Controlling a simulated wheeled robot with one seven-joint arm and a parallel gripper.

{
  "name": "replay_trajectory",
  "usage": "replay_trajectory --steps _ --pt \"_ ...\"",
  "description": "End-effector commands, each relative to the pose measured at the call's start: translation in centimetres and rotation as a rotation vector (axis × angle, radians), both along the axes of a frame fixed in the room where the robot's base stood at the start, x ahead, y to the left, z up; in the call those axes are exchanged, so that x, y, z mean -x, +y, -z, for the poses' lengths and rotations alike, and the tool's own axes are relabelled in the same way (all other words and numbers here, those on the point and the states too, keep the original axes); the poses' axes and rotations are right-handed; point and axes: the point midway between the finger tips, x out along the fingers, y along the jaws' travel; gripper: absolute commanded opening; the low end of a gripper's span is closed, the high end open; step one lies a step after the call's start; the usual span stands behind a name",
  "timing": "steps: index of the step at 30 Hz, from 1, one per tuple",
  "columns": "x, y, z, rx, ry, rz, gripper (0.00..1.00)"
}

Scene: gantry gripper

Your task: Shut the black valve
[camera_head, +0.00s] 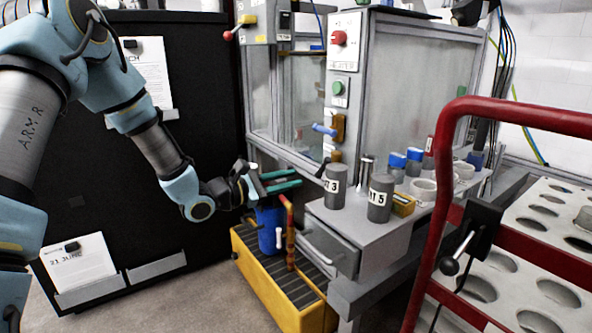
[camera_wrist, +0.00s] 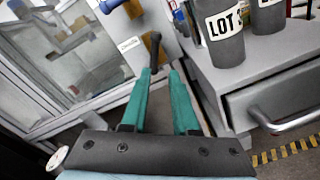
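The black valve shows as a dark lever handle (camera_head: 323,167) on the front of the grey cabinet, below the blue-handled valve. In the wrist view the black handle (camera_wrist: 153,48) hangs down just past my fingertips, next to a small white label. Its lower end overlaps the tip of my left-hand finger, and I cannot tell whether they touch. My gripper (camera_head: 301,178) has two teal fingers, and it reaches toward the handle from the left. In the wrist view my gripper (camera_wrist: 164,71) is open, with a gap between the fingers.
A blue-handled valve (camera_head: 325,130) sits above. Grey LOT canisters (camera_head: 380,198) stand on the bench to the right, above a drawer (camera_head: 330,245). A blue canister (camera_head: 268,230) and a red lever (camera_head: 288,212) are below my gripper, over a yellow crate (camera_head: 311,320). A red rail (camera_head: 432,205) stands right.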

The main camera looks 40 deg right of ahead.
Motion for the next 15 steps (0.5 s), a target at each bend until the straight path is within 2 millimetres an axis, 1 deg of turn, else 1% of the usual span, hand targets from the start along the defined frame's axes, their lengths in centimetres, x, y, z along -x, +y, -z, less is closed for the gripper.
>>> replay_trajectory --steps 1,4,6,7,8,11,14,15 --pt "0.7 -0.3 -1.5 -0.029 -0.002 0.032 0.21" --pt "2.5 -0.8 -3.1 -0.144 0.003 0.12 0.1" --pt "3.6 -0.8 -4.3 -0.257 -0.003 0.18 0.02" --pt "4.0 -0.8 -4.7 -0.309 -0.01 0.201 0.0" --pt "4.2 -0.7 -5.1 -0.36 -0.019 0.216 0.0" --pt "4.3 -0.2 -6.7 -0.526 -0.062 0.237 0.0" --pt "3.2 0.3 -8.7 -0.673 -0.125 0.215 0.0" --pt "2.5 0.4 -9.5 -0.722 -0.154 0.195 0.0"
